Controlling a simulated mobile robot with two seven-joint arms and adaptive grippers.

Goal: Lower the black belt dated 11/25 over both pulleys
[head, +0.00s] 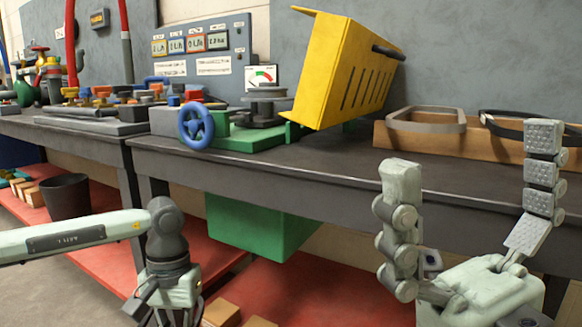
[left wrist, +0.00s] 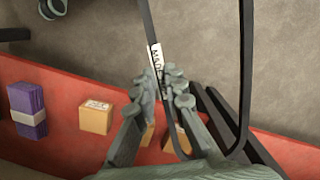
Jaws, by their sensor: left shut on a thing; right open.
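My left gripper (left wrist: 166,84) is shut on a black belt (left wrist: 247,70) at its white label in the left wrist view. The label's writing is too blurred to read as a date. The belt loop hangs past the fingers, over the floor and red lower shelf. In the head view my left gripper (head: 165,308) is cut by the bottom edge, and the belt does not show. My right gripper (head: 472,155) is open and empty before the bench. A dark grey pulley (head: 265,108) shows beside the raised yellow guard (head: 345,65); no second pulley is clearly visible.
A grey belt (head: 425,122) and another black belt (head: 500,126) rest at a wooden tray (head: 397,139) on the right. A blue handwheel (head: 197,125) projects at the bench front. The bench top (head: 330,150) is clear in the middle. A green box (head: 255,228) hangs below.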

